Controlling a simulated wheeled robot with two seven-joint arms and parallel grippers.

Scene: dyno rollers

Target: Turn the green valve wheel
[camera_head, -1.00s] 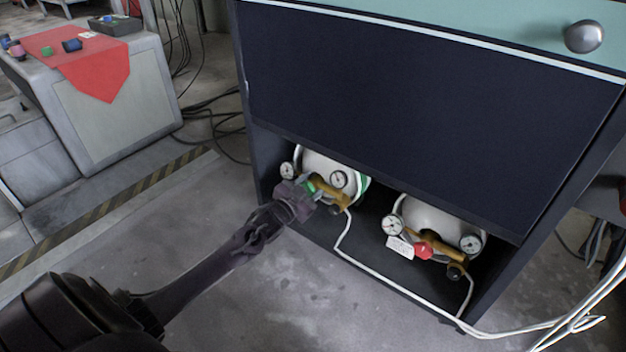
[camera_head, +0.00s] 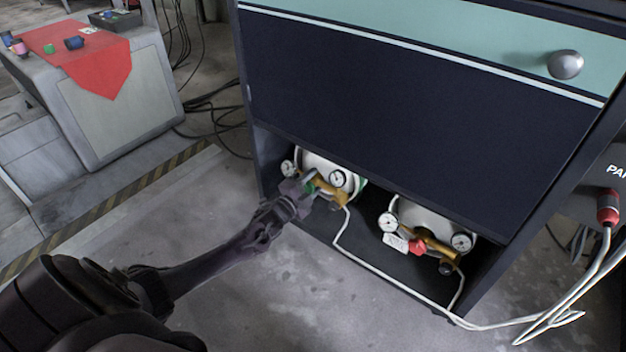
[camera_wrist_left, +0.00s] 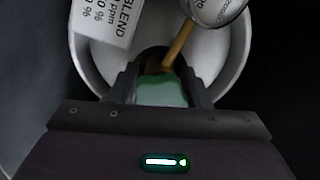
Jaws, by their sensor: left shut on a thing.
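The green valve wheel (camera_head: 309,188) sits on the brass fitting of the left white gas bottle (camera_head: 320,163), low in the dark cabinet. In the left wrist view the green wheel (camera_wrist_left: 162,91) lies between the two dark fingers. My left gripper (camera_head: 304,186) is shut on the wheel, with its fingers on either side of it. The gripper hides part of the wheel in the head view. My right gripper is in neither view.
A second bottle (camera_head: 421,217) with a red valve wheel (camera_head: 417,247) stands to the right in the cabinet (camera_head: 420,110). Round gauges (camera_head: 337,178) flank the fittings. A white hose (camera_head: 384,281) runs along the cabinet's front. The floor (camera_head: 290,300) before it is clear.

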